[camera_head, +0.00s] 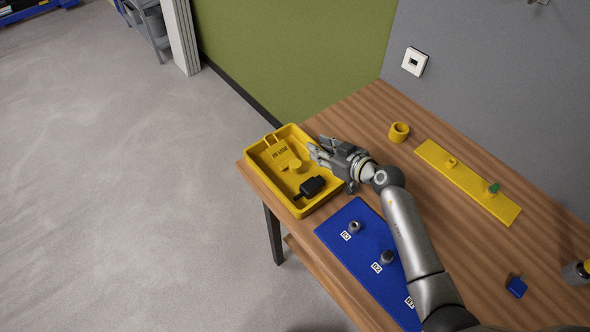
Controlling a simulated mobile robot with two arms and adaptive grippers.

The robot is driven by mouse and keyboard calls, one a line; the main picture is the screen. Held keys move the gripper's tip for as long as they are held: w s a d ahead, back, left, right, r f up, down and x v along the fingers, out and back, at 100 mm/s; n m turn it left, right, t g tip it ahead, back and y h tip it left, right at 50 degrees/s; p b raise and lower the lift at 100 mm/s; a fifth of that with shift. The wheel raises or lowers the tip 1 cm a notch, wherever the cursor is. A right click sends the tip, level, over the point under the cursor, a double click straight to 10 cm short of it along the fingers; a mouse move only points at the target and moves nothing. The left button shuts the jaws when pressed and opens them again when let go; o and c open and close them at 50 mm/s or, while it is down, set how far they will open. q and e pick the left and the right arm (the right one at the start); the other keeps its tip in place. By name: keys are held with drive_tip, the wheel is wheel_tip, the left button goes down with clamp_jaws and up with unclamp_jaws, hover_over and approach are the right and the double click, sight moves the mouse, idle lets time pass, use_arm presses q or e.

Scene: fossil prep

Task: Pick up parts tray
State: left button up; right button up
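The yellow parts tray (262,178) sits at the left end of the wooden table. A small round yellow piece shows by the tag. My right gripper (318,149) is at the tray's right rim, fingertips pointing left over or against the edge. Its fingers partly hide that rim. I cannot tell whether they are closed on it. The tray rests on the tabletop.
A blue board (340,226) with metal pieces and labels lies in front, partly under my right arm. A yellow ring (399,132) and a yellow strip (440,160) with a green piece are behind. A blue piece (516,287) lies right. Open floor lies left.

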clamp_jaws()
drive_tip(key=shift+r, duration=0.2)
